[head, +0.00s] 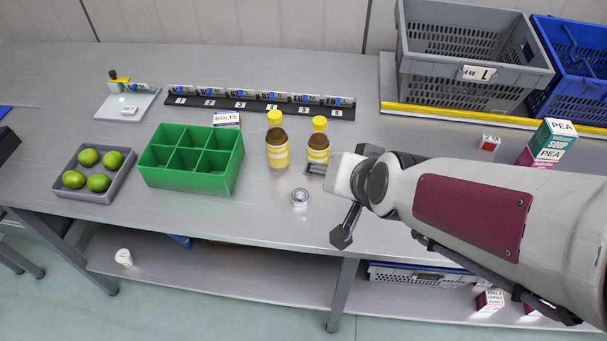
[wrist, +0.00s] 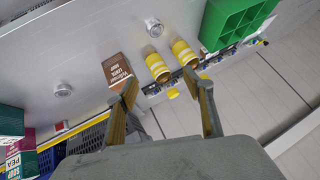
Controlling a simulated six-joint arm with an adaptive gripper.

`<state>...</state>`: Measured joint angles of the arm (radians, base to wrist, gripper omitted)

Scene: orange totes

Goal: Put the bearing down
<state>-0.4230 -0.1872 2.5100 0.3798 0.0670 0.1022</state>
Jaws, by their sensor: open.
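A small silver ring-shaped bearing (head: 300,197) lies on the grey table in front of the two yellow-capped bottles. It also shows near the top of the wrist view (wrist: 153,28). A second round silver piece (wrist: 63,90) is at the left in the wrist view; my arm hides that area in the head view. My gripper (head: 329,203) is open, its fingers spread, just right of the bearing in the head view. In the wrist view its fingers (wrist: 160,83) are apart with nothing held between them.
Two bottles (head: 277,152) stand behind the bearing, with a green divided bin (head: 190,188) to their left. A brown box (wrist: 117,70) stands beside the bottles in the wrist view. Bare table lies around the bearing; the front edge is near.

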